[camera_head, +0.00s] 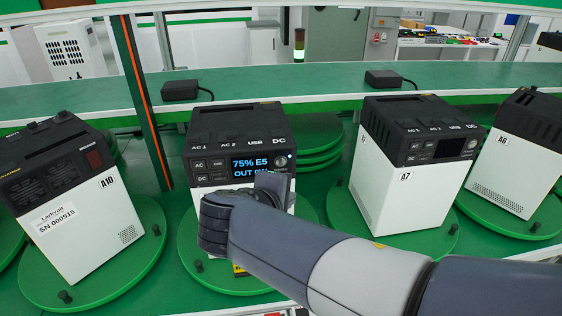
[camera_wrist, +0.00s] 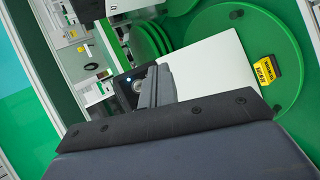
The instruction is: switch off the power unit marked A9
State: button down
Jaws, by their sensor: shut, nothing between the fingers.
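A white power unit with a black top (camera_head: 240,120) stands on a green turntable in the middle of the head view. Its lit screen (camera_head: 250,167) reads "75% E5" and "OUT", with the rest covered. A round button (camera_head: 281,161) with a small light beside it sits right of the screen. My gripper (camera_head: 273,184) is shut and empty in front of the panel, just below the button. In the wrist view the fingers (camera_wrist: 153,86) overlap the button (camera_wrist: 137,85); I cannot tell whether they touch. My arm hides the lower front, and no A9 mark shows.
Units A7 (camera_head: 400,185) and A6 (camera_head: 505,170) stand on the right. Black adapters (camera_head: 180,91) lie on the green shelf behind. A dark post with an orange stripe (camera_head: 146,105) rises between A10 and the middle unit.

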jog(key=p, duration=0.1)
send_near(286, 166)
jog(key=shift+w+d+f, duration=0.5)
jog(key=shift+w+f, duration=0.2)
jog(key=shift+f, duration=0.05)
jog(key=shift+w+d+f, duration=0.55)
jog(key=shift+w+f, duration=0.2)
dwell(1.0)
jog(key=shift+w, duration=0.4)
jog(key=shift+w+a, duration=0.15)
jog(key=shift+w, duration=0.15)
dwell(0.5)
jog(key=shift+s, duration=0.75)
jog(key=s+b, duration=0.1)
jog(key=s, duration=0.1)
jog(key=s+d, duration=0.1)
jog(key=s, duration=0.1)
jog(key=shift+s+d+b, duration=0.25)
jog(key=shift+s+b, duration=0.15)
